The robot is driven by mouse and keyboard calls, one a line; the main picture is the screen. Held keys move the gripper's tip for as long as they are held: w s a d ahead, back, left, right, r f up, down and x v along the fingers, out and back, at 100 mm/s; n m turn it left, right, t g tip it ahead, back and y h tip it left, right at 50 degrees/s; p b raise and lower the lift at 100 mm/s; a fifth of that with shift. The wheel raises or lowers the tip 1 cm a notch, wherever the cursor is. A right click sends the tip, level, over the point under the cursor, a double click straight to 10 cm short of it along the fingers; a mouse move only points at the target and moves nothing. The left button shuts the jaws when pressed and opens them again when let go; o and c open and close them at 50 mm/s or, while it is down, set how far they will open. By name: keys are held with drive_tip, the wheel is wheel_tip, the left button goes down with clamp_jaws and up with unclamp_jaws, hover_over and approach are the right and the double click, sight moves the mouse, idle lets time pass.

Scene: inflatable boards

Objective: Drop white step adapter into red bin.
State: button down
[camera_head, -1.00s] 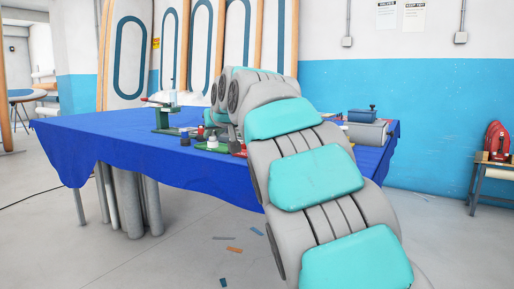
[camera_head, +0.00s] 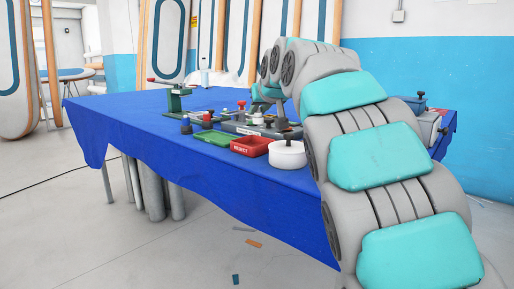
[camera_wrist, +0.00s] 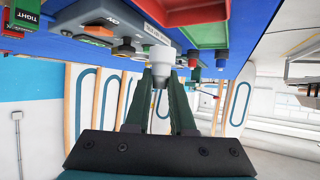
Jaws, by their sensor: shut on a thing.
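In the wrist view, which appears upside down, my gripper (camera_wrist: 162,80) is shut on the white step adapter (camera_wrist: 159,58), a pale stepped cylinder between the dark green fingers. The red bin (camera_wrist: 196,18) shows close by, up and to the right of the adapter in the picture; the adapter is outside it. In the head view the red bin (camera_head: 251,147), marked REJECT, sits near the front edge of the blue-covered table (camera_head: 140,118).
A white round pot (camera_head: 287,155) stands right of the red bin, and a green tray (camera_head: 214,138) left of it. A grey fixture (camera_head: 250,130) with knobs lies behind. A green stand (camera_head: 175,98) is farther left. The table's left part is clear.

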drive_tip(key=shift+f+b, duration=1.65)
drive_tip(key=shift+f, duration=1.05)
drive_tip(key=c, duration=0.7)
unclamp_jaws()
drive_tip(key=shift+s, duration=0.1)
drive_tip(key=v, duration=0.7)
drive_tip(key=shift+s+d+r+b, duration=0.1)
drive_tip(key=shift+s+r+b, duration=0.1)
drive_tip(key=shift+s+b, duration=0.1)
